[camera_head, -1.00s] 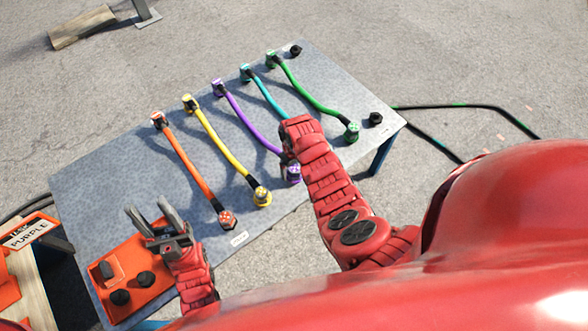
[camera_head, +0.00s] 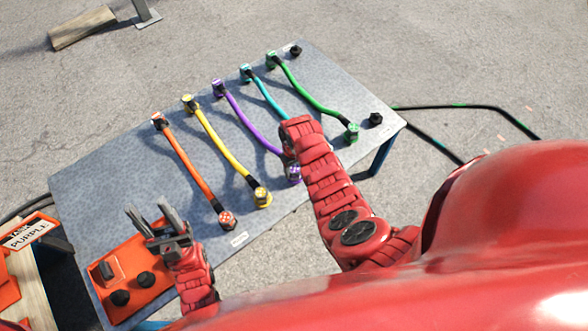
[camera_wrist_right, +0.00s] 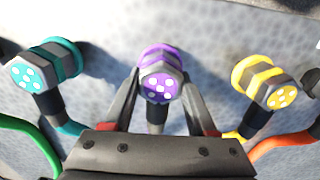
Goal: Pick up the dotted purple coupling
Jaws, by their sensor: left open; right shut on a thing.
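The purple coupling (camera_wrist_right: 160,72) with light dots on its face is in the middle of the right wrist view. My right gripper (camera_wrist_right: 160,95) has its fingers on both sides of it and is shut on it. In the head view the purple coupling (camera_head: 292,173) shows at the near end of the purple cable (camera_head: 252,128), partly hidden by my right arm. The right fingertips are hidden there. I cannot tell whether the coupling is clear of the table. My left gripper (camera_head: 152,213) is open and empty above the orange panel at the table's near left.
On the grey table (camera_head: 120,170), the yellow coupling (camera_wrist_right: 268,83) and teal coupling (camera_wrist_right: 45,65) flank the purple one. Orange (camera_head: 187,165) and green (camera_head: 305,95) cables also lie there. The orange panel (camera_head: 150,293) carries black knobs. A sign (camera_head: 30,232) reads PURPLE.

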